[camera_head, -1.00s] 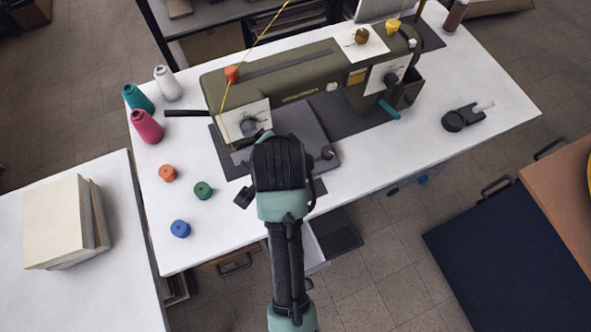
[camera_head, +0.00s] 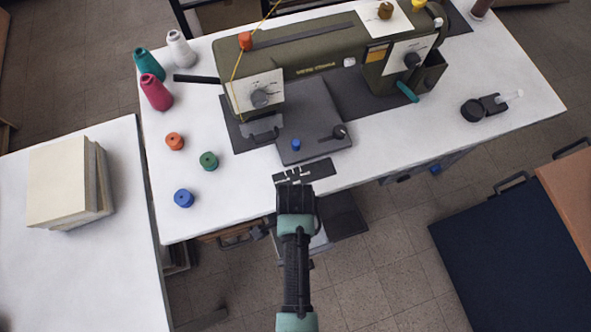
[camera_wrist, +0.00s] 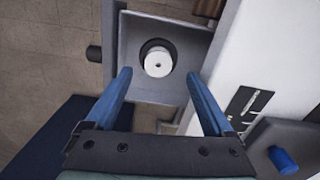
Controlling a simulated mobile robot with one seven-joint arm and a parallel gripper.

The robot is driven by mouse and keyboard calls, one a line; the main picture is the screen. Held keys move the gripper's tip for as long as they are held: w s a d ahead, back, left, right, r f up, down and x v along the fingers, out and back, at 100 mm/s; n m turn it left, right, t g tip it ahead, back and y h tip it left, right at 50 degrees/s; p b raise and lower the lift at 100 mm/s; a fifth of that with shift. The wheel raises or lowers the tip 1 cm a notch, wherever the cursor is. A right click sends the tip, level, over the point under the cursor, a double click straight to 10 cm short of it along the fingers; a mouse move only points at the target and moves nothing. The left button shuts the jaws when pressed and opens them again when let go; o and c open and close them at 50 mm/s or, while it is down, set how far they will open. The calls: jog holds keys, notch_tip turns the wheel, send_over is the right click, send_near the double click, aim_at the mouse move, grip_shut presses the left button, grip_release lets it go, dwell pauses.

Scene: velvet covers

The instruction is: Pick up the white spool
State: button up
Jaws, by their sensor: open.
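In the wrist view a round white spool (camera_wrist: 157,64) with a small centre hole sits inside a dark ring in an open grey drawer (camera_wrist: 185,92). My gripper (camera_wrist: 159,75) is open and empty, its two blue fingers on either side below the spool in the picture, apart from it. In the head view my gripper (camera_head: 295,195) is at the table's front edge, above the drawer; it hides the spool there. A tall white thread cone (camera_head: 181,50) also stands on the table's far left, away from my gripper.
The olive sewing machine (camera_head: 330,55) stands on the white table (camera_head: 235,205), with a small blue piece (camera_head: 295,144) on its bed. Teal and pink cones and orange, green and blue spools are at left. A navy surface (camera_head: 500,250) lies at right.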

jog(key=shift+s+f, duration=0.1)
jog(key=shift+f, duration=2.25)
grip_shut()
jog(key=shift+r, duration=0.1)
